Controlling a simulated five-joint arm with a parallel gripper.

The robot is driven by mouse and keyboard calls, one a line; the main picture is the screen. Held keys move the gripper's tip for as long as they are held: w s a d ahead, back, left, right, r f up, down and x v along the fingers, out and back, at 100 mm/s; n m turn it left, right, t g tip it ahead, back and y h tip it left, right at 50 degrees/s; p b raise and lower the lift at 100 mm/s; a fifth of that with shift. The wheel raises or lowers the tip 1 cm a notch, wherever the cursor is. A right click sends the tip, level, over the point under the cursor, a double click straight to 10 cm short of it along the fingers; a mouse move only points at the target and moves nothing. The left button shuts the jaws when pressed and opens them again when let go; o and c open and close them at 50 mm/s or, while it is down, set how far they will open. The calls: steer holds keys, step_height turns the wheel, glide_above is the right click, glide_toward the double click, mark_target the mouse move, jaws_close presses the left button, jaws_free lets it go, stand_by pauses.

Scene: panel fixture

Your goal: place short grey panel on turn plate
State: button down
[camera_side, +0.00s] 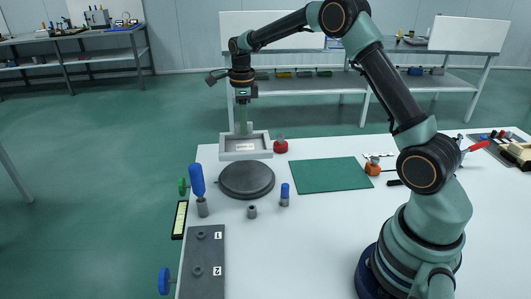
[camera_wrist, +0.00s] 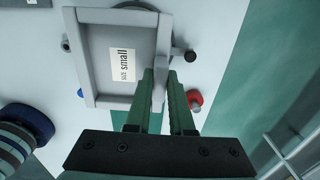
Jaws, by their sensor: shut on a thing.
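My gripper (camera_wrist: 161,76) points down at the grey tray labelled "size small" (camera_wrist: 86,60), with its green fingers by the tray's right wall in the wrist view. The fingers are shut on a narrow grey piece (camera_wrist: 159,92), which looks like the short grey panel seen edge-on. Its lower end and any contact with the tray are hard to tell. In the side view my gripper (camera_side: 243,118) is upright over the tray (camera_side: 245,155). The turn plate (camera_side: 246,180), a dark round disc, lies bare on the table just in front of the tray.
A blue-handled tool (camera_side: 197,182) stands left of the turn plate. A blue-topped peg (camera_side: 285,194) and a small grey cylinder (camera_side: 252,211) stand in front. A red knob (camera_side: 280,146) is beside the tray. A green mat (camera_side: 318,174) lies right; a numbered dark plate (camera_side: 203,265) lies front left.

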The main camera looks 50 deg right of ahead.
step_height(320, 180, down, 9)
stand_by(0.5)
steer(key=shift+f, duration=0.15)
steer(key=c, duration=0.8)
jaws_free()
